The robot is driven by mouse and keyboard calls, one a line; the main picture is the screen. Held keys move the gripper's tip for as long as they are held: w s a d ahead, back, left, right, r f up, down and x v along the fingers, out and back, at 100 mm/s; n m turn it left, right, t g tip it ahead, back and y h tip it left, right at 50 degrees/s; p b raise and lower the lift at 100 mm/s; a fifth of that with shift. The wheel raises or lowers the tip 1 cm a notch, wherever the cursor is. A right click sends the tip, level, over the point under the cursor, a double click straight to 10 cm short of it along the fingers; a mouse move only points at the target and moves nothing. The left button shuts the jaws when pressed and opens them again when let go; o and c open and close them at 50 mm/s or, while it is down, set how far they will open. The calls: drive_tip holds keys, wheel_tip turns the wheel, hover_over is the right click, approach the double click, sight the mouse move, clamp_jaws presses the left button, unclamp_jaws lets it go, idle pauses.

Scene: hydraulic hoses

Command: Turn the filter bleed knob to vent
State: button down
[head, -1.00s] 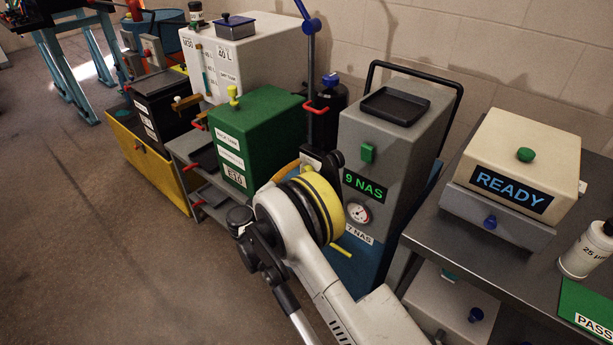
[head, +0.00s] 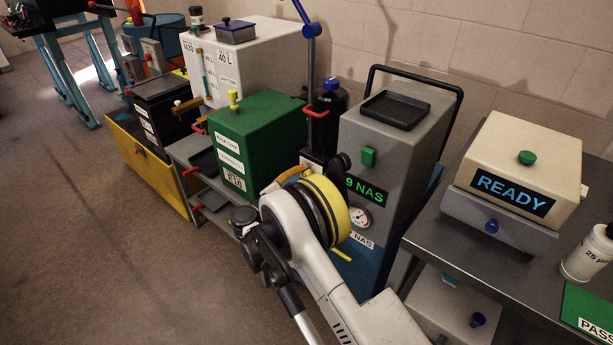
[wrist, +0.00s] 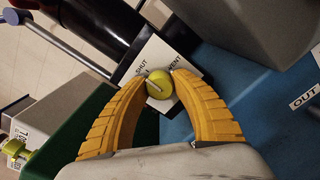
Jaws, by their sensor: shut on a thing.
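In the wrist view the bleed knob (wrist: 160,84) is a small round yellow-green knob with a pale pointer line. It sits on a white plate (wrist: 150,57) lettered SHUT on the left and VENT on the right. The pointer line slants toward the left, on the SHUT side; its exact setting is hard to tell. My gripper (wrist: 160,82) has two ribbed orange fingers, shut on the knob from either side. In the head view my arm's yellow-banded wrist hides the knob and most of the gripper.
A grey filter unit (head: 409,140) with a 9 NAS display and gauge stands just right of my arm. A green box (head: 262,135) stands to the left, a black bottle (head: 330,105) behind. A bench with a READY device (head: 520,150) is at right. The left floor is clear.

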drive_tip(key=m, duration=1.3)
drive_tip(key=shift+m, duration=2.2)
drive_tip(key=c, duration=1)
unclamp_jaws()
drive_tip(key=shift+c, duration=0.2)
